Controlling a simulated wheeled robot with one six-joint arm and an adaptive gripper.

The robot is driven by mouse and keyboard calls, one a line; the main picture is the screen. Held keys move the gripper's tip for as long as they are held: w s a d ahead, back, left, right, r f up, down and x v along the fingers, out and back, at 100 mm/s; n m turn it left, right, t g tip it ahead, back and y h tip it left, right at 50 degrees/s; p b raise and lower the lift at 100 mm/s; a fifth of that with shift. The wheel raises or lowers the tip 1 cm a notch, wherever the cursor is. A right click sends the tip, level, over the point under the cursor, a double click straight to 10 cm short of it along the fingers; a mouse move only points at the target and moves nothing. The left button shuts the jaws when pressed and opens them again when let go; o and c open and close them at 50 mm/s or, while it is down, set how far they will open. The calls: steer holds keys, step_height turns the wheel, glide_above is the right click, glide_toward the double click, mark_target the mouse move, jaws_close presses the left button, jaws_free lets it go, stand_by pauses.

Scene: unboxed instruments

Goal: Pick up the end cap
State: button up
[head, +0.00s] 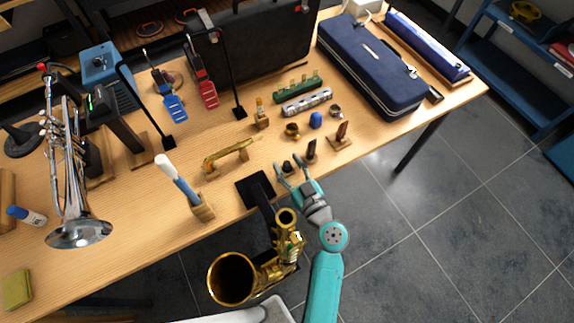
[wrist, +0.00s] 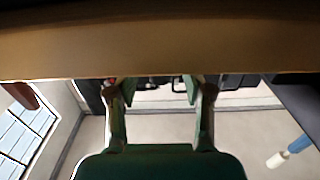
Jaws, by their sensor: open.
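A small dark piece, which looks like the end cap (head: 287,167), sits near the front edge of the wooden table. In the head view my gripper (head: 290,165) is open, with its two fingers spread either side of this piece. I cannot tell whether the fingers touch it. In the wrist view my gripper (wrist: 160,92) shows two fingers wide apart, with nothing clearly held between them. The table's edge (wrist: 160,45) fills the top of that view, and I cannot make out the cap there.
A brass saxophone (head: 232,279) stands left of my arm, by a black stand plate (head: 255,190). Dark mouthpieces on wooden blocks (head: 340,142) stand right of the cap. A brass neck (head: 228,153) lies behind left. A blue case (head: 371,65) is farther back.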

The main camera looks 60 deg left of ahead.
steer(key=shift+a, duration=0.4)
steer(key=c, duration=0.9)
steer(key=shift+c, duration=0.3)
